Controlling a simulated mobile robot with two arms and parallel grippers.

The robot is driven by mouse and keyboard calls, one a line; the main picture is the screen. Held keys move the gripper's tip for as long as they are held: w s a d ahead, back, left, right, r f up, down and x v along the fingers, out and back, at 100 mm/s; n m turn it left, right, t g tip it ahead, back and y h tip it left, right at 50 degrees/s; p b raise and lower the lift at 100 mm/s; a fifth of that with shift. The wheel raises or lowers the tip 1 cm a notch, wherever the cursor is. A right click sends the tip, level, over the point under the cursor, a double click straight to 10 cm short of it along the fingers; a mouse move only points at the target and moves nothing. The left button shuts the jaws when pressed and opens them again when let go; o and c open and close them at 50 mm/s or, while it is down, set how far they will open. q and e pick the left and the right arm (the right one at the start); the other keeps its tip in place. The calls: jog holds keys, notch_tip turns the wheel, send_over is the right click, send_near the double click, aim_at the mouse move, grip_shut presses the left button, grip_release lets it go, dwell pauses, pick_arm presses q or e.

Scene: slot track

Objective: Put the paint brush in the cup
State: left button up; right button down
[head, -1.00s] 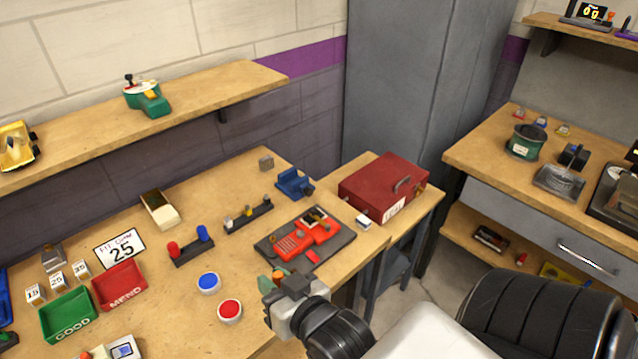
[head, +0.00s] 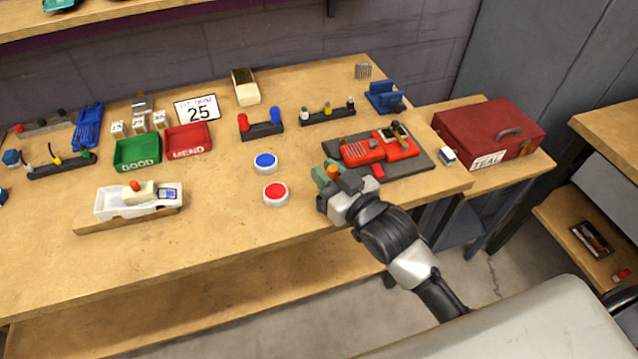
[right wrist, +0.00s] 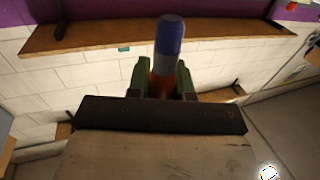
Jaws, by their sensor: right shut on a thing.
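My right gripper (head: 328,172) is over the front right of the workbench, near the red slot car. Its green fingers are shut on an upright piece with a blue top, a grey band and an orange lower part. This looks like the paint brush (right wrist: 168,42) in the right wrist view, standing up between the fingertips (right wrist: 161,80). In the head view only a small orange part of it shows at the fingers. I cannot pick out a cup in either view now. My left gripper is not in view.
The red car (head: 383,150) lies on a dark mat right beside my gripper. Red and blue buttons (head: 275,194) are to its left. A dark red toolbox (head: 488,128) stands right.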

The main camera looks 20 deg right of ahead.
jog(key=shift+w+a+f, duration=0.1)
jog(key=shift+w+f, duration=0.45)
jog(key=shift+f, duration=0.5)
jog(key=shift+w+a+f, duration=0.1)
jog(key=shift+w+f, duration=0.5)
jog(key=shift+f, duration=0.4)
jog(key=shift+w+a+f, duration=0.1)
jog(key=shift+w+f, duration=0.45)
jog(key=shift+f, duration=0.5)
jog(key=shift+f, duration=0.2)
jog(key=c, duration=1)
grip_release()
jog(key=shift+r, duration=0.1)
